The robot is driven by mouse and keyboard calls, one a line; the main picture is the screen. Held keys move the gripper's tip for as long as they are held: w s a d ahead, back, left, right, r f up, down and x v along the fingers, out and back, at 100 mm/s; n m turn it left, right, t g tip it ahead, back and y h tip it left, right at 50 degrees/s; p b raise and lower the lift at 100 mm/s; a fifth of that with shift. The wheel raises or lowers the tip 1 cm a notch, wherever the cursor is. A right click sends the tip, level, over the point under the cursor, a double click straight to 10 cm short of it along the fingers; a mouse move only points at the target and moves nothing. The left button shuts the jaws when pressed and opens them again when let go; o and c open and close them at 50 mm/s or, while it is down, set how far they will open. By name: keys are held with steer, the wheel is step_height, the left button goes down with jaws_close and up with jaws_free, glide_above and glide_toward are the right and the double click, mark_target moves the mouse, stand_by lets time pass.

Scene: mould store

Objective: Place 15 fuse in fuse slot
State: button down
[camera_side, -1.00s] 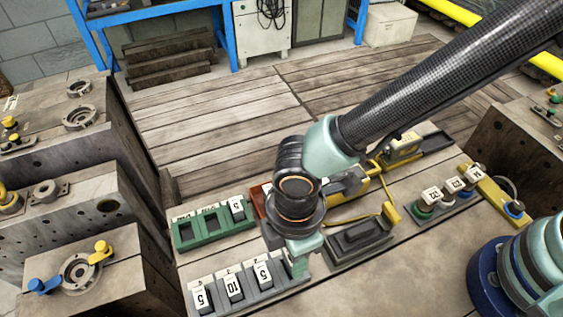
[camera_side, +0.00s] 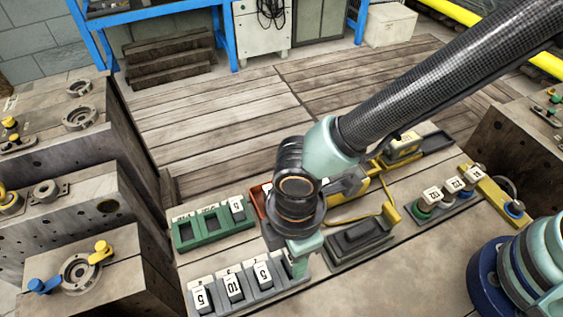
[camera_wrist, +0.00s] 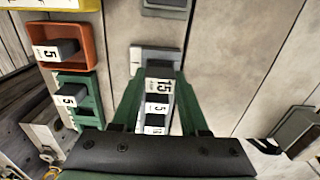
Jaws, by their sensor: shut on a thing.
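My gripper (camera_side: 298,262) is at the right end of the grey fuse rack (camera_side: 268,291), pointing down. In the wrist view its green fingers (camera_wrist: 158,92) are shut on a fuse marked 15 (camera_wrist: 159,86), with a finger on each side. Fuses marked 5 (camera_side: 262,270), 10 (camera_side: 233,286) and 5 (camera_side: 200,297) stand in the rack beside it. In the side view the 15 fuse is hidden by my gripper. I cannot tell how deep it sits in the rack. The green fuse block (camera_side: 208,243) has two open slots and one fuse marked 5 (camera_side: 237,206).
An orange box (camera_wrist: 88,40) with a 5 fuse lies near the green block. A dark pedestal (camera_side: 358,241), a yellow lever (camera_side: 390,213) and a row of numbered knobs (camera_side: 453,188) stand to the right. Bare table shows between the rack and the green block.

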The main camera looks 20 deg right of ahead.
steer(key=shift+f, duration=0.95)
stand_by(0.6)
steer(key=shift+c, duration=1.7)
jaws_free()
steer(key=shift+r, duration=3.75)
